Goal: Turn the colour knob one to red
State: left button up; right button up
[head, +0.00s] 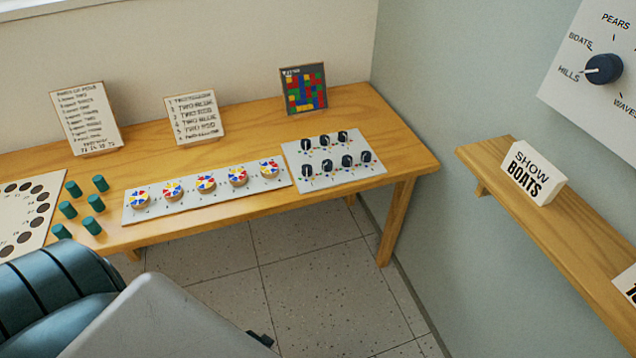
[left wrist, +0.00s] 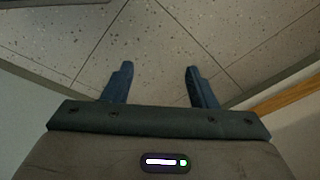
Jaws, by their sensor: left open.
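A white panel (head: 337,176) lies at the right end of the wooden table, with black knobs (head: 326,166) in two rows and small coloured dots around them. The knob numbers and where each pointer stands are too small to read. Left of it, a long white strip (head: 220,201) carries a row of round dials (head: 205,182) with coloured segments. My left gripper (left wrist: 158,72) is open and empty above the speckled floor in the left wrist view, apart from the panel. In the head view my left arm hides most of it. My right gripper is not in view.
A colour-grid card (head: 304,89) and two text cards (head: 194,117) stand at the back of the table (head: 395,135). Green cylinders (head: 68,209) stand at left. A shelf (head: 560,214) with a "SHOW BOATS" block (head: 533,172) and a wall dial (head: 603,69) are at right.

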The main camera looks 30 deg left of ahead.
pick_arm(q)
jog(key=w+d+r+p, duration=0.1)
jog(key=w+r+p, duration=0.15)
jog(key=r, duration=0.95)
jog(key=w+r+p, duration=0.2)
jog(key=w+r, duration=0.2)
jog(key=r, duration=0.9)
notch_tip(320, 180, up, 18)
jog(key=n+g+p, duration=0.2)
jog(key=n+p, duration=0.1)
jog(key=n, duration=0.4)
send_over(307, 167)
jog(key=shift+h, duration=0.4)
notch_tip(307, 167, down, 10)
jog(key=shift+r+p, duration=0.25)
jog(key=shift+p, duration=0.45)
jog(key=c, duration=1)
jog(key=shift+o, duration=0.2)
